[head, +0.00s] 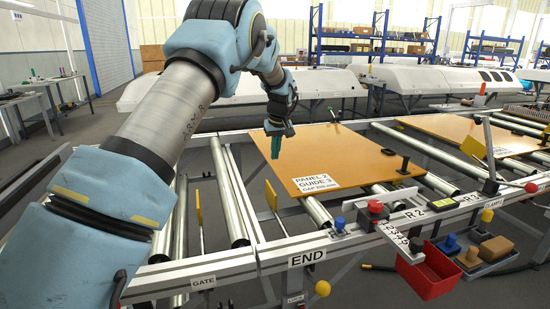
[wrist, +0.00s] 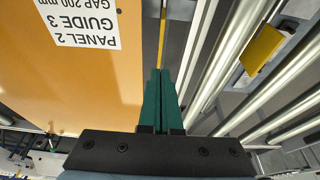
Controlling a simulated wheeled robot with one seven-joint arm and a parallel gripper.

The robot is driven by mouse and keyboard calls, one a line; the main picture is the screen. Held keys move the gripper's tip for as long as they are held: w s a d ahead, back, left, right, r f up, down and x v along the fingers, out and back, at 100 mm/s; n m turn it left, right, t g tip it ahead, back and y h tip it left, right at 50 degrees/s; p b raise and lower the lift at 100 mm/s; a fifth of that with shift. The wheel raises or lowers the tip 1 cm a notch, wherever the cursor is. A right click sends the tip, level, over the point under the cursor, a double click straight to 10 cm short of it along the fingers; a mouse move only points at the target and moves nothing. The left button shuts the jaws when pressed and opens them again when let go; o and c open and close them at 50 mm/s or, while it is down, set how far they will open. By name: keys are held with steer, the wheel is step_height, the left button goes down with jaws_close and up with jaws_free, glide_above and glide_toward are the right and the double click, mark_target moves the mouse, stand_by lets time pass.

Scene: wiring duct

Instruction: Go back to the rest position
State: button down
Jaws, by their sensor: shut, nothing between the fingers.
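My gripper (head: 274,152) hangs above the roller conveyor, at the left edge of the orange panel labelled "PANEL 2 GUIDE 3" (head: 340,153). Its green fingers point down and are closed together with nothing between them. In the wrist view the gripper (wrist: 161,80) shows two green fingers side by side, with the orange panel (wrist: 80,90) to the left and rollers to the right. I cannot tell the exact height of the fingertips above the conveyor. My arm reaches in from the left of the head view.
A red bin (head: 428,272) and a grey tray with blue, yellow and brown pieces sit at the front right. A red knob (head: 375,207) stands on the front rail. Yellow plates (head: 271,195) stand among the rollers (head: 228,190). A second orange panel (head: 480,130) lies further right.

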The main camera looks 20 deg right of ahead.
stand_by(0.3)
steer(key=s+a+r+g+p, duration=0.1)
steer(key=s+a+r, duration=0.15)
steer(key=a, duration=0.95)
steer(key=s+a+r, duration=0.1)
steer(key=s+a, duration=0.2)
steer(key=a, duration=0.9)
steer(key=s+a+p, duration=0.1)
steer(key=s+a, duration=1.6)
steer(key=s, duration=0.3)
steer(key=shift+s+a+f+g, duration=0.25)
steer(key=shift+s+g, duration=0.05)
steer(key=shift+g, duration=0.1)
